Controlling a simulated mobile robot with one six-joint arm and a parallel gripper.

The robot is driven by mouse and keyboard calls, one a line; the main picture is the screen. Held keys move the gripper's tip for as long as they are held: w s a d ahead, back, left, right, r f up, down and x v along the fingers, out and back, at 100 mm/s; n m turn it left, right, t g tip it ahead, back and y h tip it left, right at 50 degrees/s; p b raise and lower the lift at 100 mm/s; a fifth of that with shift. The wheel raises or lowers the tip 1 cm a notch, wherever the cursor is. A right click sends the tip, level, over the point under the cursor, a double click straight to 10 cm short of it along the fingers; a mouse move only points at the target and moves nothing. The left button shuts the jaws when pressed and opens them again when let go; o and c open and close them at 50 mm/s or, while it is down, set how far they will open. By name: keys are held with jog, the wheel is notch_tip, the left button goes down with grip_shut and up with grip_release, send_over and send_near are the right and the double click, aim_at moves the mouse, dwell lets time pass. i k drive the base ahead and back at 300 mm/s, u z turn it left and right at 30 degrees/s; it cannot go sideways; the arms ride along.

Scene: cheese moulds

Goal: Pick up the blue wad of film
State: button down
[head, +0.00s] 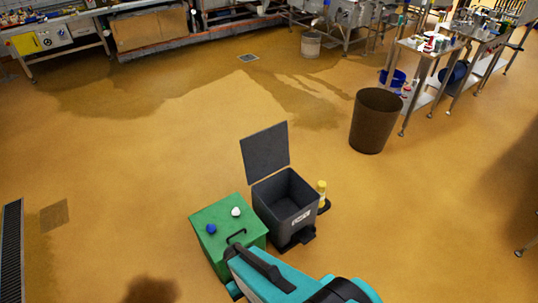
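The blue wad of film (211,229) is a small dark blue ball on top of a green box (208,215), near the left edge of its lid. A white wad (235,212) lies on the same lid, to the right and a little farther back, apart from the blue one. A dark curved piece, looking like a handle, stands at the lid's near right part. My teal and black arm reaches in from the bottom and covers the box's near right corner. I cannot make out my gripper's fingers.
A dark grey bin (286,200) with its lid (265,152) raised stands right of the green box, beside a yellow object (321,190). A brown bin (375,120) stands farther right near metal tables (425,50). The floor to the left is clear.

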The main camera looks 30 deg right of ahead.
aim_at(211, 228)
jog(key=z, duration=0.3)
jog(key=k, duration=0.35)
jog(key=u, duration=1.25)
jog(key=i, duration=3.6)
jog(key=u, duration=0.05)
